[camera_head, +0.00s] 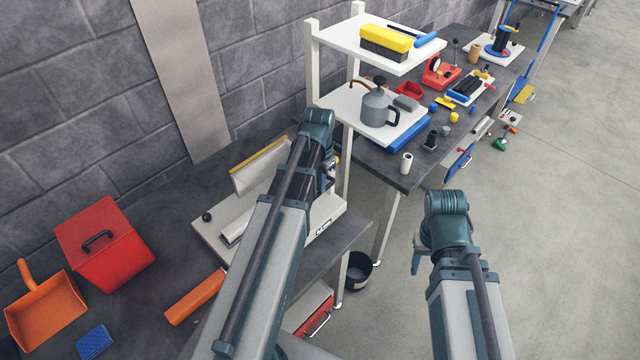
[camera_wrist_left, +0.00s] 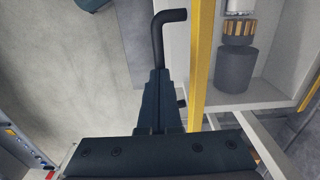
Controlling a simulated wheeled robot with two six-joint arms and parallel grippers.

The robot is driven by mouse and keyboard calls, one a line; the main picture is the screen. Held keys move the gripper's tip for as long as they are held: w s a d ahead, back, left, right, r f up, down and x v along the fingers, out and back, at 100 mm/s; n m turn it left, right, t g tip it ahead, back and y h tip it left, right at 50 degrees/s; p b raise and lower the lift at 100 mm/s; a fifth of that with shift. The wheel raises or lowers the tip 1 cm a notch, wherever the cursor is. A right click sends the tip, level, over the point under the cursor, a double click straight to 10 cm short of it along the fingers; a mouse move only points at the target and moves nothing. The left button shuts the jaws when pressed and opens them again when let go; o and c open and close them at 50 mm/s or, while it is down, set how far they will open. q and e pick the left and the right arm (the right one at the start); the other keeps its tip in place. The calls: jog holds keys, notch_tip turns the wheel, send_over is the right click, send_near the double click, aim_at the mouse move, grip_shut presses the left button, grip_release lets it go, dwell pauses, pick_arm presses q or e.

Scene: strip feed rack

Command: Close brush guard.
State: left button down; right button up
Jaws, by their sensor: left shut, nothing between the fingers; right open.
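A strip-feed unit with a pale base (camera_head: 211,232) sits on the near dark bench. A pale panel with a yellow top edge (camera_head: 262,166), which looks like the brush guard, stands raised and tilted on it. My left arm crosses in front and hides part of the unit. My left gripper (camera_wrist_left: 160,78) is shut and empty. In the wrist view its fingers are beside a yellow bar (camera_wrist_left: 201,70), and a black bent rod (camera_wrist_left: 169,20) extends beyond them. Contact cannot be told. My right gripper (camera_head: 416,264) is open, over the floor at right, mostly hidden by its wrist.
A red box (camera_head: 103,250), an orange scoop (camera_head: 45,305) and a blue block (camera_head: 94,342) are at left on the bench. A white shelf (camera_head: 347,103) with a grey can (camera_head: 375,107) rises behind my left wrist. A black bucket (camera_head: 358,270) stands on the floor.

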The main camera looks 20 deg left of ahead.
pick_arm(q)
notch_tip(320, 180, down, 7)
jog(key=d+y+b, duration=0.1)
jog(key=b, duration=0.5)
jog(key=shift+s+d+f+b, duration=0.15)
jog(key=shift+s+f+b, duration=0.05)
jog(key=shift+s+b, duration=0.2)
jog(key=shift+s, duration=0.1)
notch_tip(320, 180, up, 14)
jog(key=d+p, duration=0.2)
jog(key=p, duration=1.2)
jog(key=shift+s+d, duration=0.2)
jog(key=shift+d, duration=0.15)
